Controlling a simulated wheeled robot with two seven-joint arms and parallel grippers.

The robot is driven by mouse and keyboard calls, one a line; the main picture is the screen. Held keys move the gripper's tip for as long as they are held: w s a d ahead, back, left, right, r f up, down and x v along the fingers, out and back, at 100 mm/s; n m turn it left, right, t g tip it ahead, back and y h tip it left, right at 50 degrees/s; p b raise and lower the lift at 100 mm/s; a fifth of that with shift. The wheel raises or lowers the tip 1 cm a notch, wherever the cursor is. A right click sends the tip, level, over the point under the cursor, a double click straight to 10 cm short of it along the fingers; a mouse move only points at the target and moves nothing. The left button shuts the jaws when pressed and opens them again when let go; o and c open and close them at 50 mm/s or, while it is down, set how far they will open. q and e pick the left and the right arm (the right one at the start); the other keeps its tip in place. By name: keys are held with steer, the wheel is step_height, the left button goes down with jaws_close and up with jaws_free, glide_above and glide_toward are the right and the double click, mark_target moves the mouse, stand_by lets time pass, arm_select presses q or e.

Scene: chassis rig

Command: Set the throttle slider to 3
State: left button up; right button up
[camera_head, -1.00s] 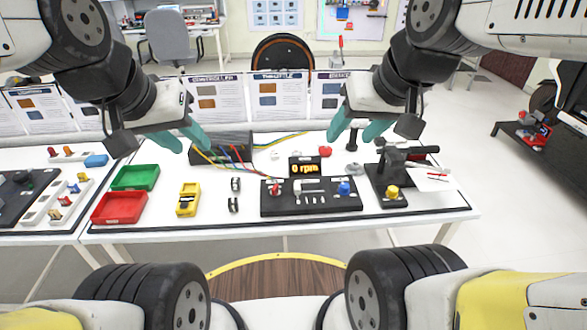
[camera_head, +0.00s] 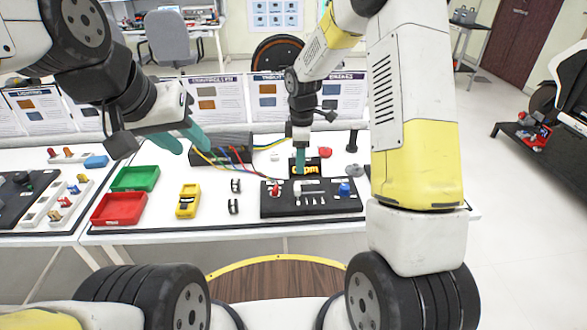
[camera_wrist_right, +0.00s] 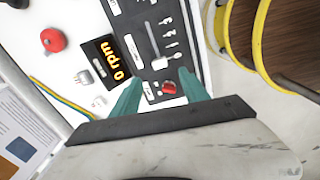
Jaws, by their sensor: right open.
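The throttle slider has a white handle (camera_wrist_right: 160,63) on the black control panel (camera_head: 352,206), and its slot runs away from the handle toward the panel's other end. The handle sits at the slot's end near the red knob (camera_wrist_right: 168,88), which also shows in the head view (camera_head: 275,190). My right gripper (camera_wrist_right: 160,91) is open and empty, fingers pointing down above the panel's rear left part. In the wrist view the handle lies just beyond the fingertips. My left gripper (camera_head: 190,138) hangs over the table at left; its opening is unclear.
Several small levers (camera_wrist_right: 170,35) line the panel beside the slider. A blue knob (camera_head: 345,189) is at the panel's right end. A red button (camera_wrist_right: 53,40) and colored wires (camera_head: 235,163) lie behind. Green (camera_head: 135,179) and red (camera_head: 119,208) trays and a yellow meter (camera_head: 188,200) stand left.

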mark_target(297, 187)
steer(key=shift+n, duration=0.6)
steer(key=f, duration=1.1)
steer(key=shift+w+a+f, duration=0.1)
steer(key=shift+w+a, duration=0.25)
steer(key=shift+a, duration=0.05)
jaws_close()
